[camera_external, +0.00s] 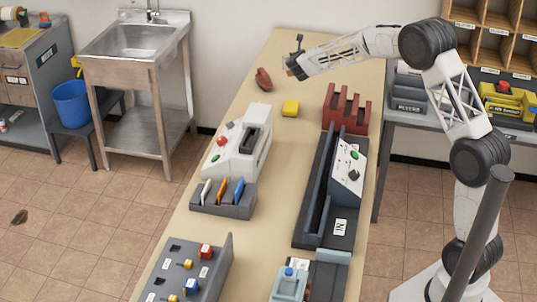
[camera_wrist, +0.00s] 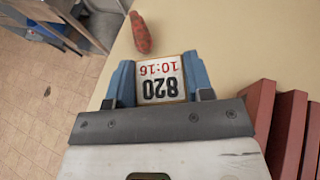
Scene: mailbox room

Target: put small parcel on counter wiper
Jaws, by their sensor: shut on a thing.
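My gripper (camera_wrist: 160,76) is shut on a small parcel (camera_wrist: 161,87), a small box whose white face reads 820 and 10:16, upside down in the wrist view. In the outside view my gripper (camera_external: 290,68) is over the far part of the counter, and the parcel is too small there to make out clearly. A reddish, speckled, elongated thing (camera_external: 264,79) lies on the counter to the left; it also shows in the wrist view (camera_wrist: 140,33), beyond the fingertips. A yellow block (camera_external: 290,108) lies nearer the camera. I cannot tell which of these is the counter wiper.
A red slotted rack (camera_external: 347,108) stands right of the yellow block. A white and grey machine (camera_external: 238,143) and a long dark tray unit (camera_external: 331,190) stand nearer. A sink (camera_external: 136,40) stands apart to the left.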

